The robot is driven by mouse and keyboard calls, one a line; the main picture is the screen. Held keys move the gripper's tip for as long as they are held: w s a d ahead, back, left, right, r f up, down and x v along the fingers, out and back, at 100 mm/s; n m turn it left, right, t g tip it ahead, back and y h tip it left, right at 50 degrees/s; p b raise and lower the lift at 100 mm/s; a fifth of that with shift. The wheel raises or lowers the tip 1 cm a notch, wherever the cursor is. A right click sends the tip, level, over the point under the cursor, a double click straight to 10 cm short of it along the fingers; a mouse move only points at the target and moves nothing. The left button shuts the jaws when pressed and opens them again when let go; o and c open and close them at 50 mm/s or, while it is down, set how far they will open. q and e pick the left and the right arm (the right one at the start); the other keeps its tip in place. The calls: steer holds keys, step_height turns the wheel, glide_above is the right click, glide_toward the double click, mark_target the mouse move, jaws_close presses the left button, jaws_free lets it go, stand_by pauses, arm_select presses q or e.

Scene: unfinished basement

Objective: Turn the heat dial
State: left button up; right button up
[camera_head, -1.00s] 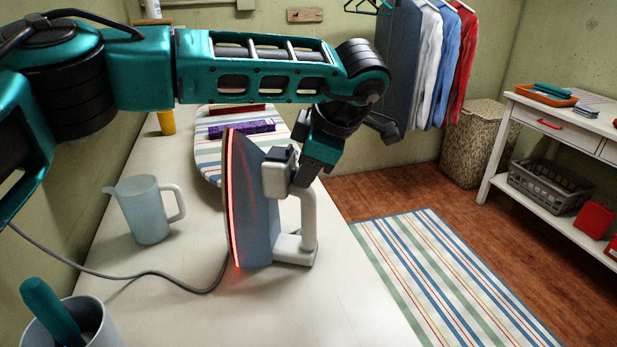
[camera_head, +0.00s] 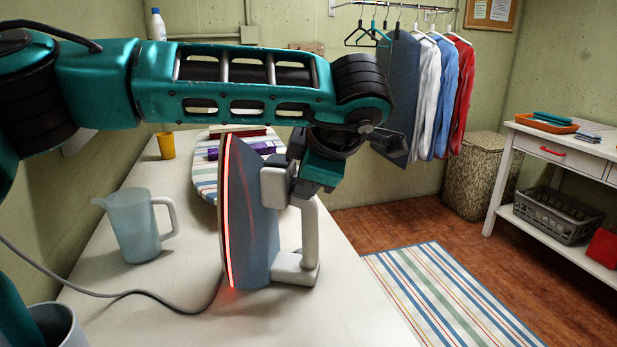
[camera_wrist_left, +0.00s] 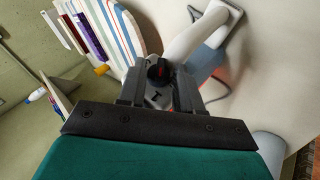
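The clothes iron (camera_head: 256,225) stands upright on its heel on the white table, its glowing red soleplate facing left and its pale handle (camera_head: 310,235) on the right. The heat dial (camera_wrist_left: 159,68), a black knob with a red mark, shows in the left wrist view; my arm hides it in the head view. My left gripper (camera_wrist_left: 159,80) is at the iron's upper body, with one finger on each side of the dial. My right gripper is not in view.
A translucent pitcher (camera_head: 137,232) stands left of the iron, with the grey cord (camera_head: 125,293) in front. A striped board (camera_head: 205,178) with a purple item (camera_head: 268,147) lies behind. Clothes (camera_head: 425,100) hang at the back.

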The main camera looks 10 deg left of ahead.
arm_select(q)
steer(key=o, duration=0.3)
steer(key=p+v, duration=0.1)
steer(key=v, duration=1.2)
steer(key=shift+c, duration=0.2)
